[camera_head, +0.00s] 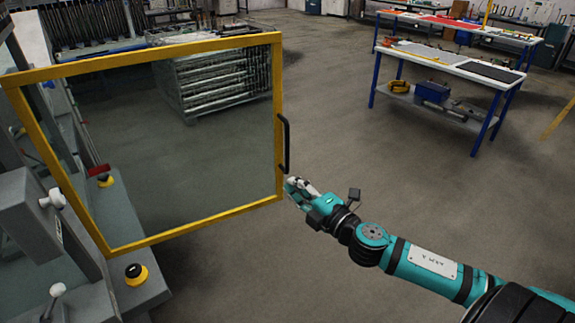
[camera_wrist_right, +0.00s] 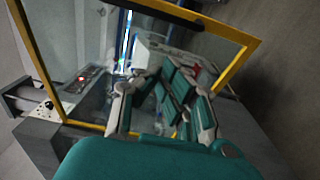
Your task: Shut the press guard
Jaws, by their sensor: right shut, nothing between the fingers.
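The press guard (camera_head: 200,215) is a clear panel in a yellow frame. It stands swung open, out from the grey press (camera_head: 75,245) at the left of the head view. Its black handle (camera_head: 286,145) is on the right edge of the frame. My right gripper (camera_head: 291,187) is shut and empty, just below the handle and beside the frame's lower right corner. I cannot tell whether it touches the frame. In the right wrist view the yellow frame (camera_wrist_right: 243,65) and the dark handle (camera_wrist_right: 170,12) lie beyond the fingers. My left gripper is out of view.
A black-and-yellow button (camera_head: 136,273) sits on the press's front ledge. A rack of metal tubes (camera_head: 212,75) stands behind the guard. A blue-legged workbench (camera_head: 450,68) is at the back right. The floor right of the guard is clear.

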